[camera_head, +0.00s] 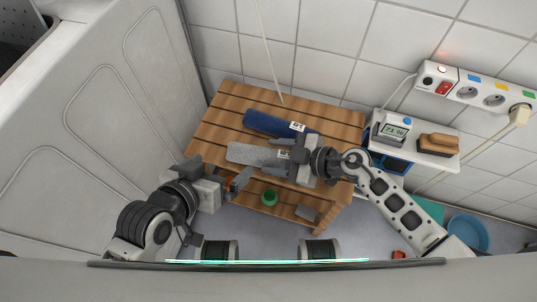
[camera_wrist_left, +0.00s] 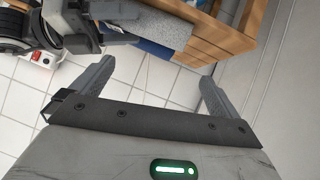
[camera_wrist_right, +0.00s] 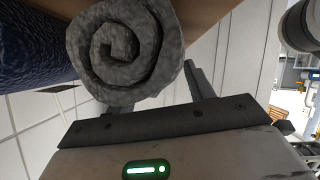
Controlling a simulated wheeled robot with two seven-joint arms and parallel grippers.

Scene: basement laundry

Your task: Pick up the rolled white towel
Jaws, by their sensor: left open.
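The rolled white towel (camera_head: 253,154), light grey-white here, lies on the slatted wooden bench (camera_head: 216,128) beside a rolled blue towel (camera_head: 262,123). My right gripper (camera_head: 288,164) is at its right end, partly covering it. In the right wrist view the towel's spiral end (camera_wrist_right: 122,45) is very close, with one finger beside it. The other finger is hidden behind the roll, so I cannot tell whether the jaws grip it.
A green round object (camera_head: 269,198) and a grey block (camera_head: 306,212) are low on the bench's front. A shelf (camera_head: 437,150) at right holds a display device (camera_head: 395,131) and a brush (camera_head: 438,143). A large pale cabinet (camera_head: 110,110) stands left. A blue basin (camera_head: 468,234) is on the floor.

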